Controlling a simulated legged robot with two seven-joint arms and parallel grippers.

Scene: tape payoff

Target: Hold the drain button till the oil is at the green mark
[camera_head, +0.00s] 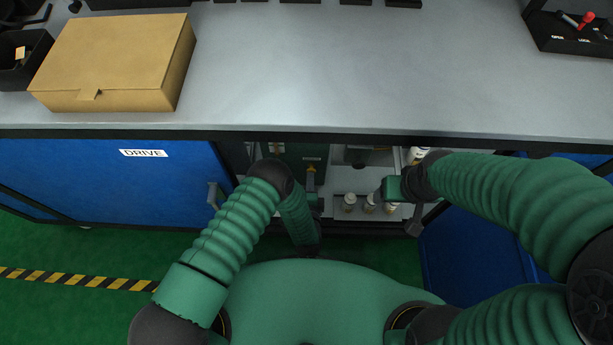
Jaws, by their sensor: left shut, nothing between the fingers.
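My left arm reaches down into the open cabinet bay under the bench. My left gripper (312,190) is shut and empty, close in front of a dark green unit (295,158) with small labels. A small yellow-orange part (311,170) shows just beyond its tips; I cannot tell whether they touch. I cannot make out the drain button, the oil level or the green mark. My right gripper (383,190) is low at the bay's right side, above several small pale containers (350,202); its fingers are too small to read.
The grey bench top (350,70) overhangs the bay, with a wide clear middle. A cardboard box (115,60) lies at its left, a black control box (570,35) at far right. A blue door marked DRIVE (140,180) is left of the bay, a blue panel (465,255) right.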

